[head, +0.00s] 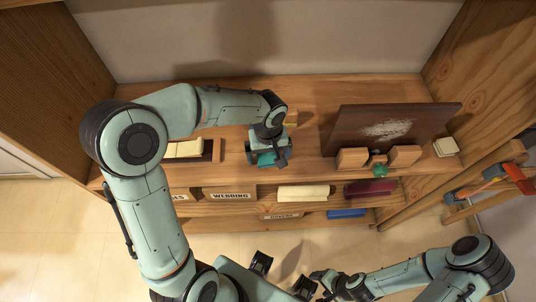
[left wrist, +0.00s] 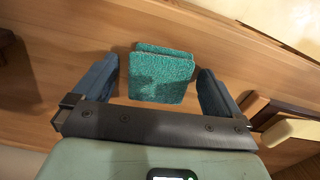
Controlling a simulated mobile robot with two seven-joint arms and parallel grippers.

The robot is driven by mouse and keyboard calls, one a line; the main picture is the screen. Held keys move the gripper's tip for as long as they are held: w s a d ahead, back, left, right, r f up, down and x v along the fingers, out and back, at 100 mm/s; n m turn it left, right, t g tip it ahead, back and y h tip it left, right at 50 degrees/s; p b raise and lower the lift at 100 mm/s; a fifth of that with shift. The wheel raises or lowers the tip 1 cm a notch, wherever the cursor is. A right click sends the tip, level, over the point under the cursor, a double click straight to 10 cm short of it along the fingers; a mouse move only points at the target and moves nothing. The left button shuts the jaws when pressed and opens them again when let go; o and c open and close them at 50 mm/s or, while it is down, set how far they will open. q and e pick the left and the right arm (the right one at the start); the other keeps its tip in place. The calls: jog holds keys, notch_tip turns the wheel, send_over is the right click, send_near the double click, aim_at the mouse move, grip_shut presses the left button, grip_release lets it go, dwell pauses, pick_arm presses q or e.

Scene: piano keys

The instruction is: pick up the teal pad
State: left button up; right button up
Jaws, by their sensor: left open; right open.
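The teal pad (left wrist: 160,80) lies on the wooden shelf top, seen in the left wrist view between the two fingers of my left gripper (left wrist: 158,88). The fingers are open, with a gap on each side of the pad. In the head view the teal pad (head: 266,158) is partly hidden under my left gripper (head: 268,160). My right gripper (head: 283,276) is low in the head view, away from the shelf and apart from the pad; it is open and empty.
A dark board (head: 386,131) with wooden blocks (head: 352,158) stands right of the pad. Labelled drawers and a rolled cream cloth (head: 303,193) sit below. Shelf between pad and board is clear.

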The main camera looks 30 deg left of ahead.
aim_at(268, 155)
pick_arm(q)
jog(key=c, duration=1.1)
jog(key=shift+r, duration=0.15)
notch_tip(268, 155, up, 20)
jog(key=shift+f+p, duration=0.1)
jog(key=shift+p, duration=1.15)
pick_arm(e)
jog(key=w+r, duration=0.2)
jog(key=r, duration=0.1)
jog(key=shift+r, duration=0.1)
